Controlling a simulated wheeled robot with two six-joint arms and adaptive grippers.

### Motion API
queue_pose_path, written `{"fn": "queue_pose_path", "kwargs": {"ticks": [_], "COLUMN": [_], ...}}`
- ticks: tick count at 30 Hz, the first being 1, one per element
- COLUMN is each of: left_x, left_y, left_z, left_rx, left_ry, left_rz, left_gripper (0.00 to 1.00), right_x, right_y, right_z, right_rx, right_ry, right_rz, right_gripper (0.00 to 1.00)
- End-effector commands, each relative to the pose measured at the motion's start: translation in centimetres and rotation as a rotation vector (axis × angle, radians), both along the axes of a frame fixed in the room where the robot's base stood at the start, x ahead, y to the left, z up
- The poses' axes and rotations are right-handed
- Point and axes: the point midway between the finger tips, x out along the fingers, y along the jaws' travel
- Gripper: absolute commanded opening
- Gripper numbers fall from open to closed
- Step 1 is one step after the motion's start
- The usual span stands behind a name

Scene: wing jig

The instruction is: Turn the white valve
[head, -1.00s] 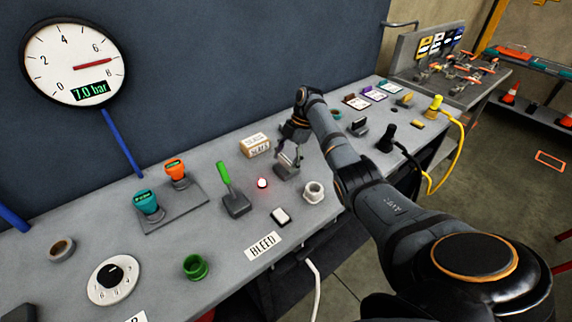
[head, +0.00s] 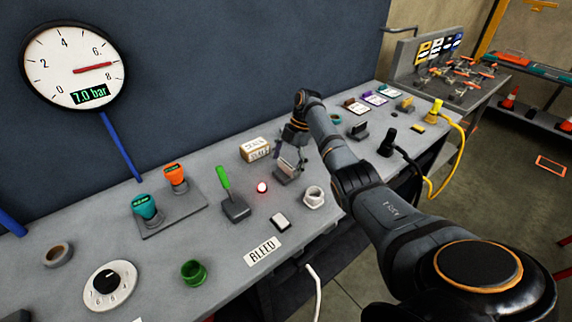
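My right gripper (head: 289,161) reaches down at the middle of the bench, over a small grey block (head: 284,176). Its fingers are small and dark here and overlap the block's top, so I cannot tell whether they are open or touch anything. No part is clearly marked as the white valve. A white ring-shaped fitting (head: 314,196) stands just right of and nearer than the block, apart from the gripper. A round white dial with a black knob (head: 108,285) lies at the front left. My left gripper is out of view.
A green-handled lever (head: 225,183), a lit red lamp (head: 262,188) and a white button (head: 280,221) are close by. Orange (head: 175,175) and teal (head: 147,208) handles stand farther left. A labelled box (head: 254,149) is behind. The gauge (head: 75,66) reads 7.0 bar.

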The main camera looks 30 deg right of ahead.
Motion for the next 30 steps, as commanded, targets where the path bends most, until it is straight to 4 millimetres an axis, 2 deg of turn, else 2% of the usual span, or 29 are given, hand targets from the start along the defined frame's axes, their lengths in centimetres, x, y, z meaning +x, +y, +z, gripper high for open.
{"fn": "queue_pose_path", "kwargs": {"ticks": [8, 11, 15, 20, 24, 30], "left_x": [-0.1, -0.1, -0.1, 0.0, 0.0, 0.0], "left_y": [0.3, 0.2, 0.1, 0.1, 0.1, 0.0], "left_z": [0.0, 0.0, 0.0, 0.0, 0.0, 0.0], "left_rx": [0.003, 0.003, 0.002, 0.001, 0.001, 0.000], "left_ry": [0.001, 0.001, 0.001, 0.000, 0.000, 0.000], "left_rz": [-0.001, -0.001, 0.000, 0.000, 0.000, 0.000], "left_gripper": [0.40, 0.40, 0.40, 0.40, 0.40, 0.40], "right_x": [0.0, 0.1, 0.3, 0.3, 0.3, 0.3], "right_y": [-0.1, -0.5, -1.6, -2.5, -2.8, -2.9], "right_z": [0.1, 1.2, 3.8, 6.1, 6.9, 6.9], "right_rx": [0.000, -0.001, -0.001, 0.000, 0.000, 0.000], "right_ry": [0.000, -0.002, -0.003, -0.001, 0.000, 0.000], "right_rz": [-0.001, -0.002, -0.002, -0.002, -0.001, -0.001], "right_gripper": [0.98, 0.98, 0.98, 0.98, 0.98, 0.98]}}
